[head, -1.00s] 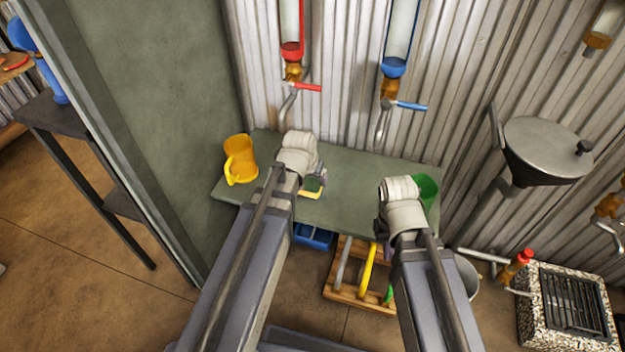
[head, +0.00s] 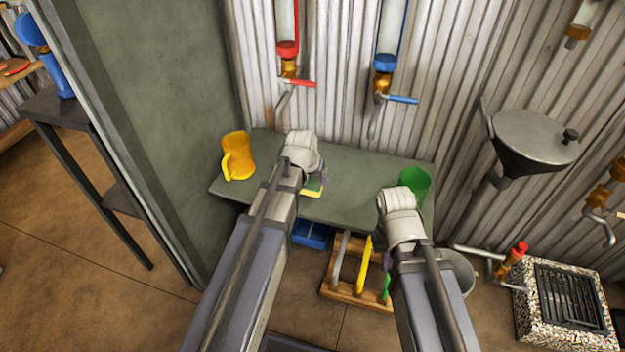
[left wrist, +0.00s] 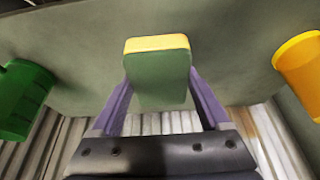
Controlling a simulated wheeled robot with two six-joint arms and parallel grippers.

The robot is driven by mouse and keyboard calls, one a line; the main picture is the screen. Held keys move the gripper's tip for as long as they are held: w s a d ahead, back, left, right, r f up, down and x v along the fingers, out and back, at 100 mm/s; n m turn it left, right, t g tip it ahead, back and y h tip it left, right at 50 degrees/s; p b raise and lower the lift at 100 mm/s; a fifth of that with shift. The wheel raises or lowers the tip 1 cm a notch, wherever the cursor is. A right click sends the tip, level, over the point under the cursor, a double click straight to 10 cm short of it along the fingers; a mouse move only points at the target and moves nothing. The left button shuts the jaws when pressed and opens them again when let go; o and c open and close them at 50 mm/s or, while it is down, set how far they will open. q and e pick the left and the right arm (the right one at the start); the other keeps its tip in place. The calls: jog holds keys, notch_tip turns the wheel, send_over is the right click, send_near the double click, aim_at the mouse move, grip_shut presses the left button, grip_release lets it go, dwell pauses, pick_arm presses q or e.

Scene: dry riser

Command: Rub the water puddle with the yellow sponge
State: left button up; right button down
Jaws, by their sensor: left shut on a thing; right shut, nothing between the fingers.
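The sponge (head: 312,190), yellow with a green face, is between the fingers of my left gripper (left wrist: 157,88), which is shut on it. It fills the middle of the left wrist view (left wrist: 158,62), over the grey-green table (head: 355,184). I cannot tell whether the sponge touches the tabletop. No water puddle can be made out; the left arm and sponge hide part of the table. My right gripper (head: 398,203) is near the table's right front edge by the green mug (head: 416,183).
A yellow mug (head: 237,158) stands at the table's left end. Red (head: 298,83) and blue (head: 399,98) taps hang above on the corrugated wall. Below are a blue container (head: 311,233), a wooden rack (head: 344,291) and a grey bucket (head: 459,268).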

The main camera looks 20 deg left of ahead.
pick_arm(q)
notch_tip(320, 180, down, 7)
jog(key=b, duration=0.6)
jog(key=shift+r, duration=0.2)
jog(key=shift+w+f, duration=0.1)
jog(key=shift+f, duration=0.1)
jog(key=shift+w+r, duration=0.1)
jog(key=shift+w, duration=1.85)
jog(key=shift+s, duration=0.35)
jog(key=shift+s+g, duration=0.3)
jog(key=shift+s, duration=1.3)
jog(key=shift+s+r, duration=0.2)
jog(key=shift+r, duration=0.05)
notch_tip(320, 180, up, 4)
jog(key=p, duration=0.4)
jog(key=shift+w+r+p, duration=0.1)
jog(key=shift+r+p, duration=0.05)
jog(key=shift+p, duration=0.15)
notch_tip(320, 180, up, 3)
jog(key=p, duration=0.3)
jog(key=b, duration=0.6)
send_over(313, 200)
notch_tip(313, 200, down, 6)
jog(key=shift+f, duration=0.15)
